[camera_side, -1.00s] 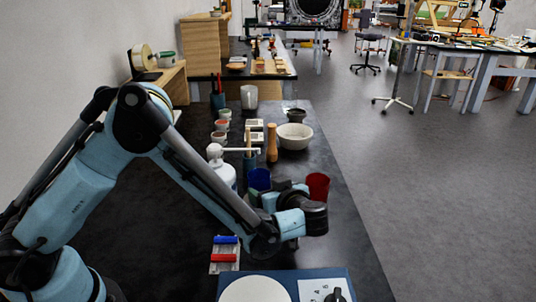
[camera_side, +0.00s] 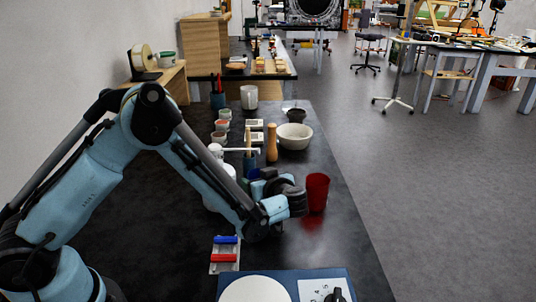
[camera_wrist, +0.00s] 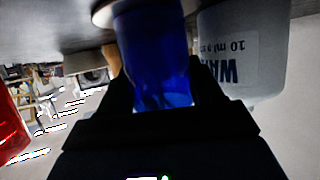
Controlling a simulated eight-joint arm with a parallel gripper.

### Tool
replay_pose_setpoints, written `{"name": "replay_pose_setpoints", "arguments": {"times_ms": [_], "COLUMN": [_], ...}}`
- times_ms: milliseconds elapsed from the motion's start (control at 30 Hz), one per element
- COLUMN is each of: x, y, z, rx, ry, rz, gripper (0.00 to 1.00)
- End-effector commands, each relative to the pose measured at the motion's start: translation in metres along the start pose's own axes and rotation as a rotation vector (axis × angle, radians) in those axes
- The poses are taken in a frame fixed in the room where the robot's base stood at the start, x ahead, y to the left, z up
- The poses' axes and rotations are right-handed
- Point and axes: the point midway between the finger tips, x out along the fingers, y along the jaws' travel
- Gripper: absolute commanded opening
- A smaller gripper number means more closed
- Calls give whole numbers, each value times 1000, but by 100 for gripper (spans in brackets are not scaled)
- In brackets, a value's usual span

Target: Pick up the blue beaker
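The blue beaker (camera_wrist: 155,55) shows in the wrist view, between the two fingers of my gripper (camera_wrist: 160,75). In the side view, only a small blue part of the beaker (camera_side: 254,174) shows behind my gripper (camera_side: 272,188). My gripper is open, with a finger on either side of the beaker. Whether the fingers touch it is hard to see.
A red beaker (camera_side: 317,193) stands just right of my gripper. A white wash bottle (camera_side: 216,152) stands close on the left, and its labelled body (camera_wrist: 245,50) is beside a finger. A wooden pestle (camera_side: 272,142) and white bowl (camera_side: 294,136) stand behind.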

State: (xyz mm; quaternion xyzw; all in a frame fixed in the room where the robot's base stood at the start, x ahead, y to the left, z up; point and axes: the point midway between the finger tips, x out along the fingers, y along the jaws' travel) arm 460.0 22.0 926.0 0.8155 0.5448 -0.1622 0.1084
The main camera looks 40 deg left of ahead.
Motion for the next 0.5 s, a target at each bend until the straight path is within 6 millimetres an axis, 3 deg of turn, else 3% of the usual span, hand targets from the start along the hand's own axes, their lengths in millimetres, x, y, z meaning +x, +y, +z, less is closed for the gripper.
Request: {"name": "replay_pose_setpoints", "arguments": {"times_ms": [33, 200, 500], "x": [0, 0, -1], "y": [0, 0, 0], "z": [0, 0, -2], "rx": [0, 0, 0], "ry": [0, 0, 0], "rz": [0, 0, 0], "gripper": [51, 29, 29]}}
